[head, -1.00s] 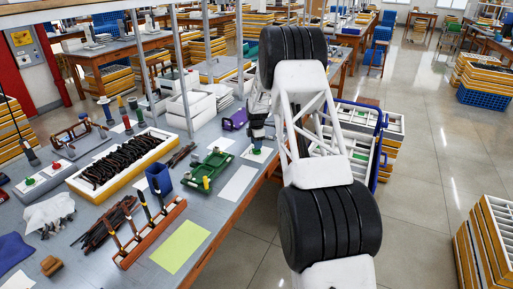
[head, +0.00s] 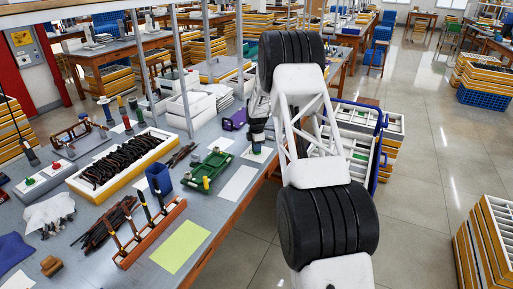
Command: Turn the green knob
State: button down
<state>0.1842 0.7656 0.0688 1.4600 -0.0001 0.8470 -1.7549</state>
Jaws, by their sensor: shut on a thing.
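The green knob (head: 257,150) sits on a small white plate (head: 247,155) near the right edge of the grey workbench, beyond the green tray. Only a little of the knob shows. My gripper (head: 257,144) points down over it and is shut on it. The fingers are small and dark here, so their exact hold on the knob is hard to make out.
A green tray (head: 215,163) and a purple holder (head: 234,120) stand nearby on the bench (head: 215,212). White sheets lie in front. A metal shelf post (head: 182,70) rises behind. White bins (head: 357,120) stand on the floor side, right of my arm.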

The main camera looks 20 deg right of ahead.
jog(key=shift+m, duration=0.5)
jog(key=m, duration=0.3)
jog(key=shift+m, duration=0.4)
jog(key=m, duration=0.4)
jog(key=shift+d+m, duration=0.1)
jog(key=shift+m, duration=0.2)
jog(key=m, duration=0.5)
jog(key=shift+w, duration=0.1)
jog(key=shift+d+m, duration=0.1)
jog(key=shift+m, duration=1.7)
jog(key=c, duration=1.1)
grip_release()
jog(key=shift+c, duration=0.2)
